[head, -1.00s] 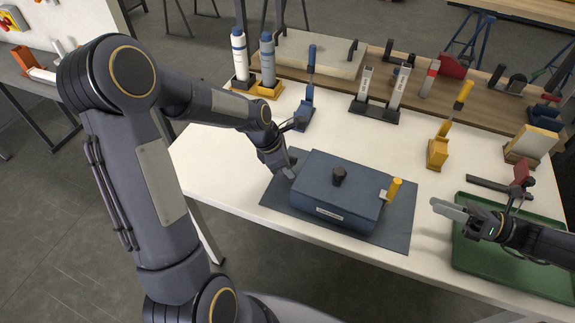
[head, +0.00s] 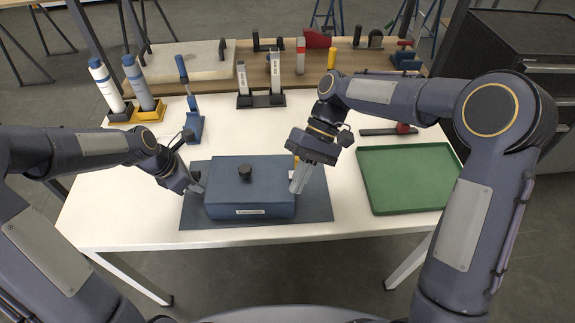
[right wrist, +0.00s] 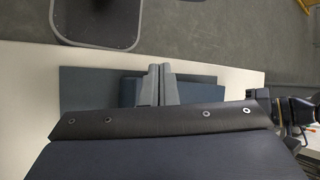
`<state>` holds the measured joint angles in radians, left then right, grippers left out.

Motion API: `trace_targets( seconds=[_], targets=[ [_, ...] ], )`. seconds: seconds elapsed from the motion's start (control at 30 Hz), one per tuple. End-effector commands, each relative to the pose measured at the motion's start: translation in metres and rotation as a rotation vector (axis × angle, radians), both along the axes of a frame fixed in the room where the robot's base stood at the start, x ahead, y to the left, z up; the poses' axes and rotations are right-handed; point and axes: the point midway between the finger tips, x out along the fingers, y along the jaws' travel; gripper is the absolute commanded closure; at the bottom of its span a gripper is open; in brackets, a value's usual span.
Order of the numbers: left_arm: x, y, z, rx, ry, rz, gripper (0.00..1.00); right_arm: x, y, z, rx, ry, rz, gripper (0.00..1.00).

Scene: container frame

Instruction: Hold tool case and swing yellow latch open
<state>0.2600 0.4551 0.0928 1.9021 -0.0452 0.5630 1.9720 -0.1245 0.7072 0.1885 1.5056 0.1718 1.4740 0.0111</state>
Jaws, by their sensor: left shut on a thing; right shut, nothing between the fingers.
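The blue tool case (head: 225,190) lies closed on a dark grey-blue mat (head: 322,205), with a black knob (head: 245,172) on its lid. My left gripper (head: 195,187) is shut on the tool case at its left end. My right gripper (head: 297,190) points down at the case's right end, its fingers shut and empty. The yellow latch is almost wholly hidden behind my right gripper, so I cannot tell its angle or whether the fingers touch it. In the right wrist view the two fingers (right wrist: 158,88) are together beside the blue case (right wrist: 129,92).
A green tray (head: 408,180) lies to the right of the mat. Blue-and-white bottles (head: 138,82) in holders, a blue-handled tool (head: 193,120) and a black rack (head: 261,99) stand behind the case. The white table's front edge is close to the mat.

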Motion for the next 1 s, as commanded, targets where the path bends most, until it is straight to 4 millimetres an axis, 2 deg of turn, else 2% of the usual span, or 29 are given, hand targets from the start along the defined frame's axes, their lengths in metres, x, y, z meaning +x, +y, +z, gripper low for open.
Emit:
trace_targets(
  seconds=[0.03, 0.1, 0.2, 0.3, 0.43, 0.5, 0.63, 1.0],
  targets=[
    [0.0, 0.0, 0.001, -0.002, -0.001, 0.003, 1.0, -0.003, 0.011, 0.008, 0.015, -0.133, 0.195, 1.0],
    [0.0, 0.0, 0.001, -0.002, -0.001, 0.003, 1.0, -0.003, 0.02, 0.016, 0.034, -0.296, 0.474, 1.0],
    [0.001, 0.0, 0.0, -0.002, -0.001, 0.003, 1.0, 0.0, 0.034, 0.03, 0.046, -0.485, 0.872, 1.0],
    [0.0, 0.0, 0.001, -0.002, -0.001, 0.003, 1.0, 0.005, 0.048, 0.045, 0.041, -0.616, 1.229, 1.0],
    [0.0, 0.0, 0.001, -0.002, -0.001, 0.004, 1.0, 0.011, 0.064, 0.065, 0.017, -0.707, 1.577, 1.0],
    [0.0, 0.0, 0.001, -0.002, -0.001, 0.004, 1.0, 0.013, 0.07, 0.073, 0.003, -0.731, 1.697, 1.0],
    [0.0, 0.0, 0.001, -0.002, -0.001, 0.003, 1.0, 0.015, 0.076, 0.08, -0.01, -0.747, 1.813, 1.0],
    [0.0, 0.0, 0.001, -0.002, -0.001, 0.003, 1.0, 0.016, 0.076, 0.08, -0.012, -0.748, 1.827, 1.0]
  ],
)
